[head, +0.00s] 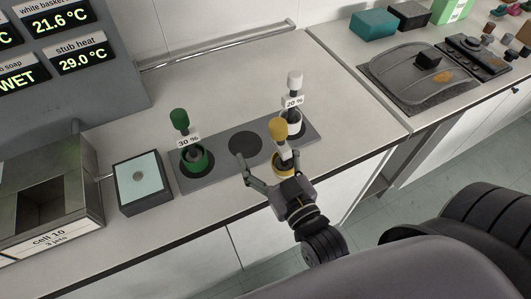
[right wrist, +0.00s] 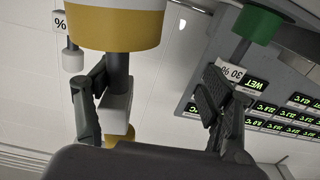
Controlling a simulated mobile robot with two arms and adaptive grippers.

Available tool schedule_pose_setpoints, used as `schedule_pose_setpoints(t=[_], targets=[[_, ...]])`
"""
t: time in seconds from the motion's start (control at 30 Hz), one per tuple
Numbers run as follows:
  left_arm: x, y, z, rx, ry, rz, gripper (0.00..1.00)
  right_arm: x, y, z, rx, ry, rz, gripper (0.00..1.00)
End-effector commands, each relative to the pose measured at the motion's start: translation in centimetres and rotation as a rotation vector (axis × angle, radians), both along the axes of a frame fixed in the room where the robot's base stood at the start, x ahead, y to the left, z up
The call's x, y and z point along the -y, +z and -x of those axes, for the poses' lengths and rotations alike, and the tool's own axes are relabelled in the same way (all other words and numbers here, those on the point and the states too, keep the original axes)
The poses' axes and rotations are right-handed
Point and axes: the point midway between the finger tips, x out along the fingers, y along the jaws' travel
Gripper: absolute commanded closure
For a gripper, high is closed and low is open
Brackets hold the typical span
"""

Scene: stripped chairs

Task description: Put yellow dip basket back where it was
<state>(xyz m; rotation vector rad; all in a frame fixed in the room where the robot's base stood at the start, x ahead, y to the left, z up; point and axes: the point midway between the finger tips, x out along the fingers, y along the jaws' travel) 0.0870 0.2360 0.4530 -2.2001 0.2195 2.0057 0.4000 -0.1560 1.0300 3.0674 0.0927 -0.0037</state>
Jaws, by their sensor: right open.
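The yellow dip basket (head: 283,168) has a yellow knob, a dark stem with a pale block, and a yellow and white cup. In the head view it appears by the front edge of the grey plate (head: 214,168); whether it rests on the surface I cannot tell. My right gripper (head: 269,164) is open around its stem, nearer one finger. In the right wrist view the basket (right wrist: 115,25) appears upside down, its stem between the spread fingers (right wrist: 155,85). The plate's middle dark round spot (head: 245,145) is empty. My left gripper is not in view.
A green basket (head: 180,117) marked 30 % stands on the plate's left spot, a white one (head: 295,80) marked 20 % on the right. A pale-topped box (head: 143,180) and metal cell (head: 84,190) stand left. The counter behind is clear.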

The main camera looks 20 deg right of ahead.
Motion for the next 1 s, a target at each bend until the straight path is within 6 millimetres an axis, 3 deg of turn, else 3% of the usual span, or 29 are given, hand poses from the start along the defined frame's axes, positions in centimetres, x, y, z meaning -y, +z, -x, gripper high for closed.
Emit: schedule_pose_setpoints(t=[0.33,0.73,1.0], targets=[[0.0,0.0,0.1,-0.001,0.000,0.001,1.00,0.0,0.1,0.0,0.003,-0.001,0.000,0.00],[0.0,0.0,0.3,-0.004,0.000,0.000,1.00,0.0,0.0,0.3,0.000,0.000,0.000,0.00],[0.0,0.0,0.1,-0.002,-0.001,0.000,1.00,0.2,-0.2,3.8,-0.006,0.001,-0.001,0.00]])
